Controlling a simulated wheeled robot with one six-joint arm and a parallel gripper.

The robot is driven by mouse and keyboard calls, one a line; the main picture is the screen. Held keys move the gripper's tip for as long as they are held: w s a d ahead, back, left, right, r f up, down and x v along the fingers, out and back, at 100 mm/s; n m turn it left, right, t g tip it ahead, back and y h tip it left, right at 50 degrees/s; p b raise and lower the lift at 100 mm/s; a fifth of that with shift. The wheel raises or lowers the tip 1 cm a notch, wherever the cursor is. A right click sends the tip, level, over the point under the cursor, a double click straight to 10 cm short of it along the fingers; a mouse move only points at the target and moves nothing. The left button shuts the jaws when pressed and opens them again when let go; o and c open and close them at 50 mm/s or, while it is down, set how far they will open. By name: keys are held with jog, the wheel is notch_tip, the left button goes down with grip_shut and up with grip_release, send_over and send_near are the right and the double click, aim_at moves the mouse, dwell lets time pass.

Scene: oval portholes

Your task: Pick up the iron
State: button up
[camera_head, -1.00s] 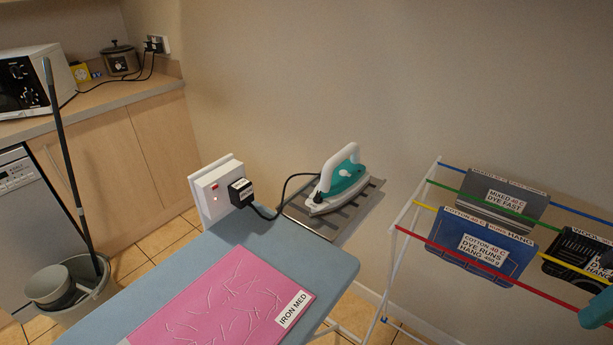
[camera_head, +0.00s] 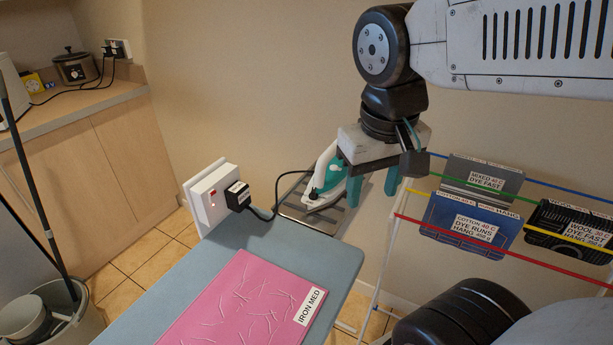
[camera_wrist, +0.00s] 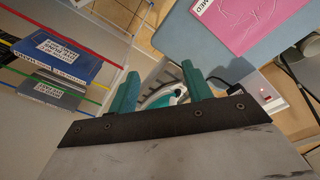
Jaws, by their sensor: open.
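The teal and white iron (camera_head: 328,177) sits on a grey metal rest (camera_head: 297,209) at the end of the ironing board, with its black cord running to the wall plug. My gripper (camera_head: 374,190) has teal fingers, is open and empty, and hangs just right of the iron, hiding part of it in the head view. In the wrist view the iron (camera_wrist: 165,97) shows beyond and between the open fingers (camera_wrist: 160,85), partly hidden by the gripper body. The fingers appear apart from the iron.
The blue ironing board (camera_head: 200,285) holds a pink cloth (camera_head: 245,305) labelled IRON MED. A white socket (camera_head: 212,196) with a black plug (camera_head: 237,196) stands left of the iron. A drying rack (camera_head: 480,225) with hung cloths is at right. A mop and bucket (camera_head: 45,315) stand at left.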

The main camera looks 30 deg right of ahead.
jog(key=w+d+m+h, duration=0.1)
jog(key=w+d+m, duration=0.15)
jog(key=w, duration=0.55)
jog(key=w+d+m+h, duration=0.2)
jog(key=w+m, duration=0.1)
jog(key=w, duration=0.5)
jog(key=m+h, duration=0.1)
jog(key=m, duration=0.3)
send_over(330, 147)
jog(key=s+a, duration=0.1)
jog(key=a, duration=0.1)
jog(key=shift+n+g, duration=0.25)
jog(key=shift+g, duration=0.05)
notch_tip(330, 147, down, 4)
jog(key=shift+s+a+f, duration=0.15)
jog(key=shift+f, duration=0.05)
jog(key=shift+w+f, duration=0.2)
jog(key=shift+f, duration=0.1)
jog(key=x, duration=0.7)
jog(key=shift+w+f, duration=0.15)
grip_shut()
jog(key=shift+w, duration=0.1)
